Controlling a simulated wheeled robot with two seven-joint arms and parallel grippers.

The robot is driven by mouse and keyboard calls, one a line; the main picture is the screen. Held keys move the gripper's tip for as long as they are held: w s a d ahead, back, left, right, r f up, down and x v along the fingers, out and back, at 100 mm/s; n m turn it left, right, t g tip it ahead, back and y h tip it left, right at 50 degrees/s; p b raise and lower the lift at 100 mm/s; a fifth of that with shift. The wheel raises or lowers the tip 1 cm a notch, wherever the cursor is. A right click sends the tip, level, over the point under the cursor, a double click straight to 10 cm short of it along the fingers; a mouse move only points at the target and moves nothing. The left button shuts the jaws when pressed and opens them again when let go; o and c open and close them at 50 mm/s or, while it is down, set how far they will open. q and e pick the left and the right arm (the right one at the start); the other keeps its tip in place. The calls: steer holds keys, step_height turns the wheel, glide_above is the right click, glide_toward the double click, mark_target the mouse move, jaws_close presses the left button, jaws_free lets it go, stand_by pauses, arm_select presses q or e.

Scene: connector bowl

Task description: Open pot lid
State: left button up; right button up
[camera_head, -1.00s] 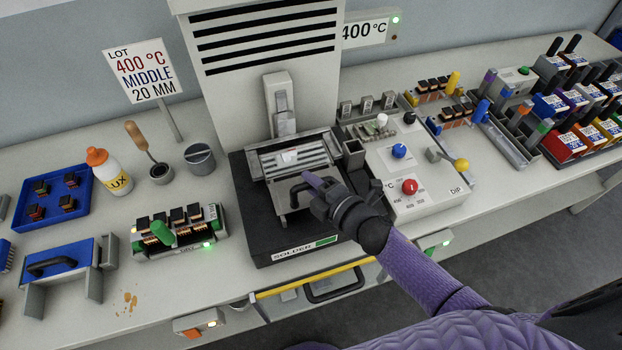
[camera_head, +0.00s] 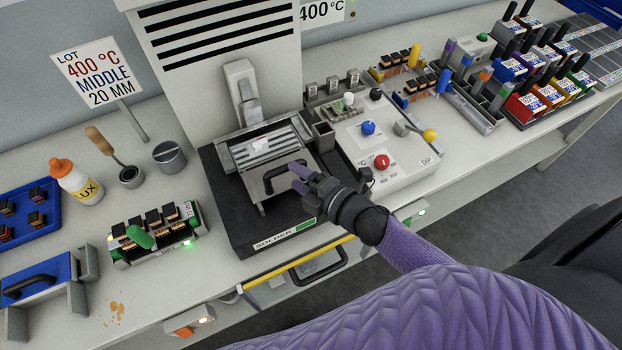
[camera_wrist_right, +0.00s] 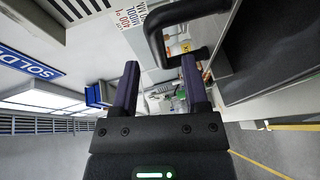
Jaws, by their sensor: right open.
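The solder pot (camera_head: 222,205) is a black box marked SOLDER in the middle of the bench. Its grey lid plate (camera_head: 262,190) carries a black bar handle (camera_head: 283,176), and a bright ribbed surface shows behind the plate. My right gripper (camera_head: 299,178) is open with purple fingers, close to the right side of the handle. In the right wrist view the handle (camera_wrist_right: 152,42) rises ahead of the open fingers (camera_wrist_right: 160,78), nearest the right one. I cannot tell if they touch. My left gripper is not in view.
A white control panel (camera_head: 352,157) with knobs stands right of the pot. A green-handled connector fixture (camera_head: 165,225) stands to the left. A yellow bar (camera_head: 285,265) runs along the bench front. A tall vented housing (camera_head: 215,75) rises behind the pot.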

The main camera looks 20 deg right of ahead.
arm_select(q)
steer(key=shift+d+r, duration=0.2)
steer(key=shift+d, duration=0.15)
arm_select(e)
steer(key=v, duration=0.5)
steer(key=shift+s+d+r, duration=0.1)
steer(key=shift+s, duration=0.2)
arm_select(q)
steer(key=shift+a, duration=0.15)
